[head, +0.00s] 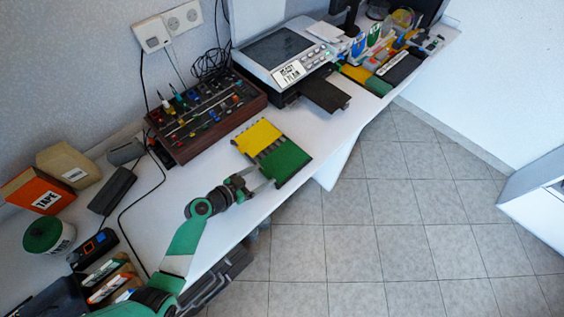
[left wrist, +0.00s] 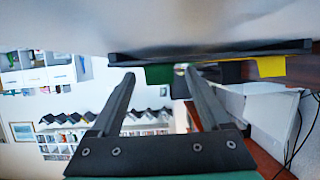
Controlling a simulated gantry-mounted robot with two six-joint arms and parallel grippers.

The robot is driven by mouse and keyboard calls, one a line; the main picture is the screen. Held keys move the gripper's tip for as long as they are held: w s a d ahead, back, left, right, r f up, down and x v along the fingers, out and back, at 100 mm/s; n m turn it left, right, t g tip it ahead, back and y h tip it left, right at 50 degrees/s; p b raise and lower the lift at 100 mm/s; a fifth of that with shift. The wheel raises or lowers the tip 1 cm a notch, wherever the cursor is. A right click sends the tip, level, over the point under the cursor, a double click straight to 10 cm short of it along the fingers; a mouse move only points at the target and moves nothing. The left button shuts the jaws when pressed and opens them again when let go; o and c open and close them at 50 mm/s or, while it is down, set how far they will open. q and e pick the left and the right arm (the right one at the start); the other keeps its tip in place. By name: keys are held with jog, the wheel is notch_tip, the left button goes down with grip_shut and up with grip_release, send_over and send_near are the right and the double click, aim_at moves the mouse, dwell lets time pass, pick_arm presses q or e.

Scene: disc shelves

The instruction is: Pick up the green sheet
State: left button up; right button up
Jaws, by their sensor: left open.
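The green sheet (head: 286,162) lies flat near the front edge of the white table, beside a yellow sheet (head: 257,137). My left gripper (head: 262,178) is open, with its fingers pointing at the near left side of the green sheet. In the left wrist view the two fingers (left wrist: 157,74) are spread apart, with a part of the green sheet (left wrist: 158,75) showing between and beyond their tips. I cannot tell whether they touch it. The yellow sheet (left wrist: 271,66) shows further right there. My right gripper is not in view.
A wooden box of electronics (head: 205,118) and a printer-like device (head: 285,60) stand behind the sheets. An orange tape box (head: 40,190), a green-lidded tub (head: 48,236) and a black cable lie to the left.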

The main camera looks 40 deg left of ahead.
pick_arm(q)
grip_shut()
dwell(0.4)
jog(key=shift+s+r, duration=0.1)
jog(key=shift+r, duration=0.2)
jog(key=r+p, duration=0.1)
jog(key=r, duration=0.1)
jog(key=d+r+p, duration=0.1)
jog(key=r+p, duration=0.1)
jog(key=shift+s+r, duration=0.1)
jog(key=shift+s, duration=0.05)
jog(key=s+d+r+p, duration=0.4)
jog(key=d+r+p, duration=0.4)
jog(key=d, duration=0.4)
jog(key=shift+s, duration=0.2)
